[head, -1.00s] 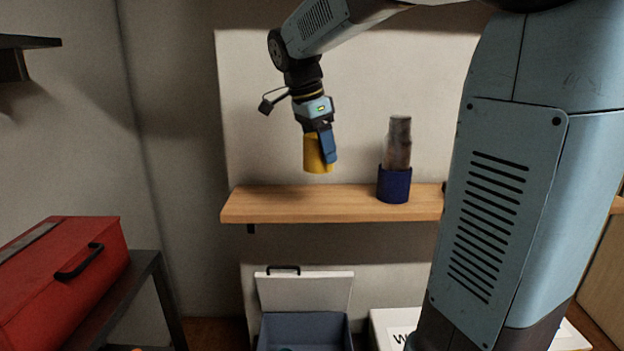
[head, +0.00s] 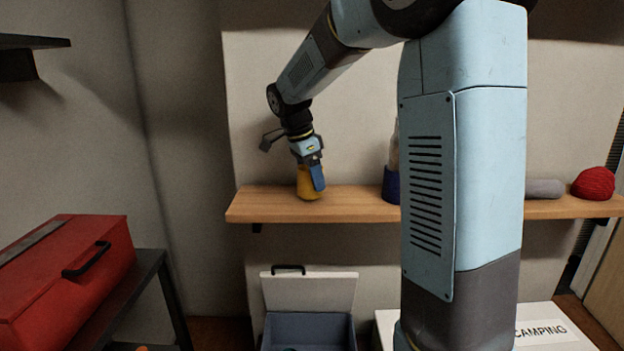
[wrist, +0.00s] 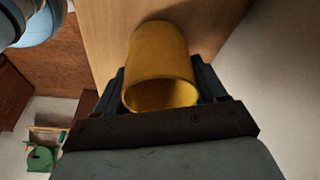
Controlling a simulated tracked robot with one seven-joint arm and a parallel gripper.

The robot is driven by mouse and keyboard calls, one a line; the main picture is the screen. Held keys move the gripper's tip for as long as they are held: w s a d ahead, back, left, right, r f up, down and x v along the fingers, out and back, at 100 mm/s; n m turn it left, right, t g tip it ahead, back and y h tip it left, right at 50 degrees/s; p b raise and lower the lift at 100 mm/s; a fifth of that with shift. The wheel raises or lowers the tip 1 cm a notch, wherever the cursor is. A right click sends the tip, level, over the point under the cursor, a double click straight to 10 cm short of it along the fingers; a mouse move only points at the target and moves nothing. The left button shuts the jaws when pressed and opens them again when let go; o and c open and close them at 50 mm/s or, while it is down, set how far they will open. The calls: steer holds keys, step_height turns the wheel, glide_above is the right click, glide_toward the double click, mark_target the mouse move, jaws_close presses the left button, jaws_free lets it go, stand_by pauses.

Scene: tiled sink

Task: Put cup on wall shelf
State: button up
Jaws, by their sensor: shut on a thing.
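The yellow cup (head: 309,184) is between the fingers of my gripper (head: 317,178). In the head view the cup is at the left part of the wooden wall shelf (head: 352,206), upright, with its base at the level of the shelf top. In the wrist view the cup (wrist: 160,62) has its open rim toward the camera and its far end against the shelf's wood surface (wrist: 105,30). The fingers are on both sides of it, so my gripper is shut on it. Whether its base touches the shelf fully is hard to tell.
A dark blue holder (head: 391,184) stands on the shelf, partly hidden by my arm. Below are an open bin (head: 309,330) and a white box marked CAMPING (head: 552,338). A red toolbox (head: 62,275) is left.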

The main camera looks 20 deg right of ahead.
steer(key=shift+f, duration=0.35)
steer(key=shift+f, duration=0.15)
steer(key=o, duration=1)
steer(key=v, duration=1.1)
steer(key=s+d+r+n+t+y, duration=0.1)
steer(key=s+r+n+t, duration=0.1)
steer(key=s+n, duration=0.5)
steer(key=shift+s+d+f+n+t+y, duration=0.45)
steer(key=shift+s+f+n, duration=1.1)
steer(key=shift+s, duration=2)
steer(key=shift+s+d+f+n+t+y, duration=0.1)
steer(key=shift+s+f+n+t+y, duration=0.4)
steer(key=shift+s+f+n, duration=2.05)
steer(key=shift+s+d+f+n+t+y, duration=0.25)
steer(key=shift+s+n+t, duration=0.6)
steer(key=shift+s, duration=3.65)
